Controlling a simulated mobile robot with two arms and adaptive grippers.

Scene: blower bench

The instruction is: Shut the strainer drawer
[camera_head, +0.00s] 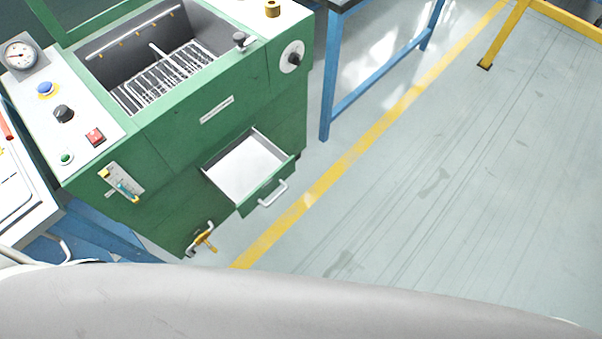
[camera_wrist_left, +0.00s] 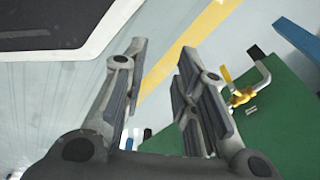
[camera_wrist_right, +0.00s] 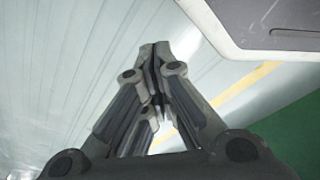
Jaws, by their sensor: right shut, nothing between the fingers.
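The strainer drawer (camera_head: 247,172) sticks out of the front of the green machine (camera_head: 160,150) in the head view. It is open and its pale inside looks empty. Its silver bar handle (camera_head: 273,194) is on the front panel. Neither gripper shows in the head view. My left gripper (camera_wrist_left: 163,62) is open and empty in its wrist view, with the green machine and its yellow valve (camera_wrist_left: 240,97) to the right. My right gripper (camera_wrist_right: 155,50) has its fingertips together with nothing between them. The drawer is not clearly seen in either wrist view.
The valve (camera_head: 204,238) sticks out low on the machine, left of the drawer. A blue-legged table (camera_head: 328,80) stands to the right of the machine. A yellow line (camera_head: 330,178) crosses the floor.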

